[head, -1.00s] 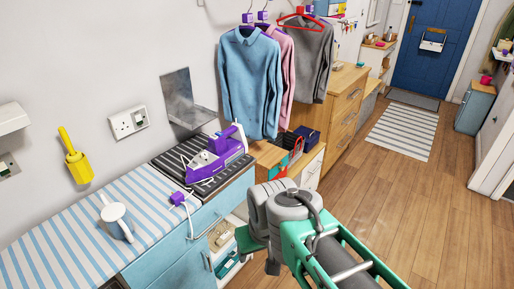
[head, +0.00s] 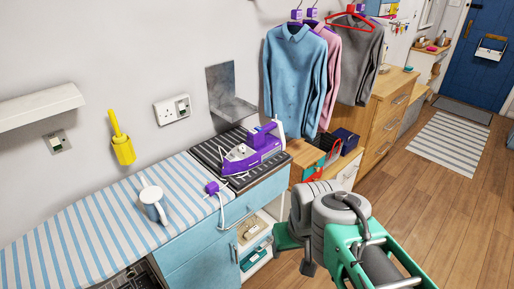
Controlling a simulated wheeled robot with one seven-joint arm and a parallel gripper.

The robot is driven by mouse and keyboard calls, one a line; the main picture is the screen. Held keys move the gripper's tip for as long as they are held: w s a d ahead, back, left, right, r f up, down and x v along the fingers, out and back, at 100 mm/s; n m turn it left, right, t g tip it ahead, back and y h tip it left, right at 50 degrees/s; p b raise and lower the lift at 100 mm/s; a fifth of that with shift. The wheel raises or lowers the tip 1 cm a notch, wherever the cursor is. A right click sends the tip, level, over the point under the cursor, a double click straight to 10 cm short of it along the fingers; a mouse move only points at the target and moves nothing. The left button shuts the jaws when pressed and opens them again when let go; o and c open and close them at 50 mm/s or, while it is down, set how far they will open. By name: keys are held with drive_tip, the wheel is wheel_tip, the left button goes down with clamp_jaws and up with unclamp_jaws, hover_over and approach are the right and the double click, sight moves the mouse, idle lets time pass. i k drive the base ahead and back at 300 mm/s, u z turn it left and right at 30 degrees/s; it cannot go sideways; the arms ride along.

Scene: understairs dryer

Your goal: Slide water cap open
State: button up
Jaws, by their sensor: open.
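A purple and white iron (head: 246,157) sits on a dark striped pad (head: 212,153) at the right end of the worktop. Its water cap is too small to make out. A white cord runs from the iron to a purple plug (head: 212,188) on the striped cloth. My gripper (head: 296,252) is at the lower right, in front of the cabinets and apart from the iron. It is open and holds nothing that I can see; my wrist partly hides it.
A white and blue-grey mug (head: 153,203) stands on the striped cloth (head: 85,230). A metal bracket (head: 228,95) is on the wall behind the iron. Hanging shirts (head: 297,80) are close to the iron's right. Open shelves (head: 255,240) are below.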

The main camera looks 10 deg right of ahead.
sight(232, 155)
drive_tip(key=z, duration=0.4)
drive_tip(key=i, duration=1)
drive_tip(key=u, duration=2.05)
